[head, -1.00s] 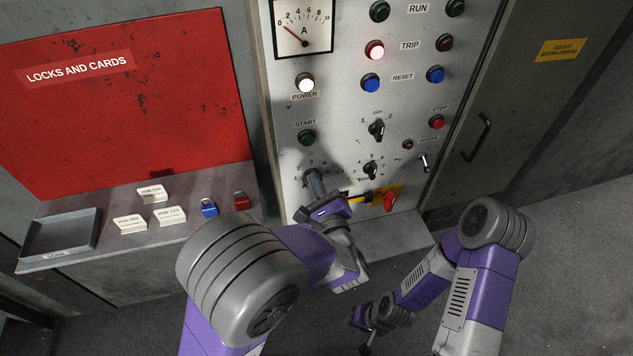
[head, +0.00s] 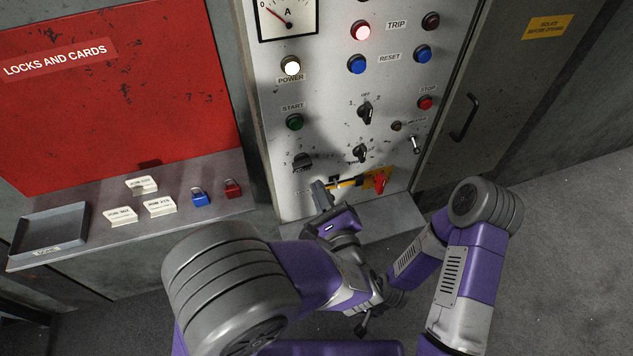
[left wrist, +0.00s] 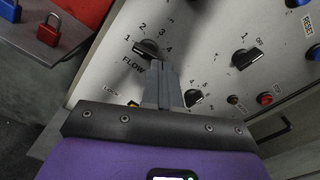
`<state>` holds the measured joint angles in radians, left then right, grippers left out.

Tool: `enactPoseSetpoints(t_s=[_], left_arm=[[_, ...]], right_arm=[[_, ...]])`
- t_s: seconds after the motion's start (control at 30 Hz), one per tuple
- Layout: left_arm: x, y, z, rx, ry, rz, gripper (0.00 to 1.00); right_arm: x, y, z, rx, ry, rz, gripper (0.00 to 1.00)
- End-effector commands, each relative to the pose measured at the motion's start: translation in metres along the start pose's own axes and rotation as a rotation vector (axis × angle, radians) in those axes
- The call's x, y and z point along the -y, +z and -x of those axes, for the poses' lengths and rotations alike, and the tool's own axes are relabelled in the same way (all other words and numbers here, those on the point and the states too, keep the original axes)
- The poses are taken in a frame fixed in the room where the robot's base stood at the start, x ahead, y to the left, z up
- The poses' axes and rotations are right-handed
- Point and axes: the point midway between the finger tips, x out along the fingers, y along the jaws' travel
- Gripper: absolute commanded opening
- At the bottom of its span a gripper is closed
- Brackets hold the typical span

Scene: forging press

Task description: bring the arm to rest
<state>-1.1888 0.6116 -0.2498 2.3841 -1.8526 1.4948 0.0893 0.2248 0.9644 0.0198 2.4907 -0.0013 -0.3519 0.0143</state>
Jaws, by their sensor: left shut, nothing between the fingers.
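My left gripper (head: 320,190) is shut and empty. In the head view it hangs just in front of the lower left part of the grey control panel (head: 330,110), below the flow knob (head: 302,161). In the left wrist view the closed fingers (left wrist: 161,85) point at the panel, close to the black flow knob (left wrist: 146,48); I cannot tell the exact gap. My right arm (head: 465,260) is folded at the right, and its gripper (head: 362,328) is low over the floor, small and partly hidden, so its jaws are unclear.
A shelf with a grey tray (head: 47,230), several white cards (head: 160,205), a blue padlock (head: 200,197) and a red padlock (head: 232,188) is at the left. A red switch handle (head: 380,182) is right of the left gripper. A cabinet door handle (head: 465,117) juts out further right.

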Motion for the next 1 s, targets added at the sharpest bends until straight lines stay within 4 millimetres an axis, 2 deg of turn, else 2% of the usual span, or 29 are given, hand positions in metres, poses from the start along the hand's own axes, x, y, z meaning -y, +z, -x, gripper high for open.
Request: enactPoseSetpoints(t_s=[0.13, 0.6, 0.7, 0.77, 0.87, 0.93, 1.0], left_arm=[[0.0, 0.0, 0.007, 0.0, 0.0, 0.0, 0.0], [0.0, 0.0, 0.006, 0.0, 0.001, 0.0, 0.0], [-0.009, -0.004, 0.003, -0.015, 0.032, -0.006, 0.0], [-0.024, -0.012, -0.002, -0.045, 0.088, -0.015, 0.0], [-0.07, -0.036, -0.012, -0.138, 0.263, -0.03, 0.0], [-0.116, -0.057, -0.013, -0.229, 0.44, -0.026, 0.0], [-0.165, -0.081, -0.004, -0.331, 0.642, 0.002, 0.0]], right_arm=[[0.0, 0.0, 0.0, 0.0, 0.0, 0.0, 0.43], [0.0, 0.0, 0.0, 0.0, 0.0, 0.0, 0.43], [0.0, 0.0, 0.0, 0.0, 0.0, 0.0, 0.43], [0.0, 0.0, 0.0, 0.0, 0.0, 0.0, 0.43], [0.0, 0.0, 0.0, 0.0, 0.0, 0.0, 0.43], [0.0, 0.0, 0.001, 0.0, 0.0, 0.0, 0.43], [0.001, 0.0, 0.001, 0.0, 0.0, 0.0, 0.43]])
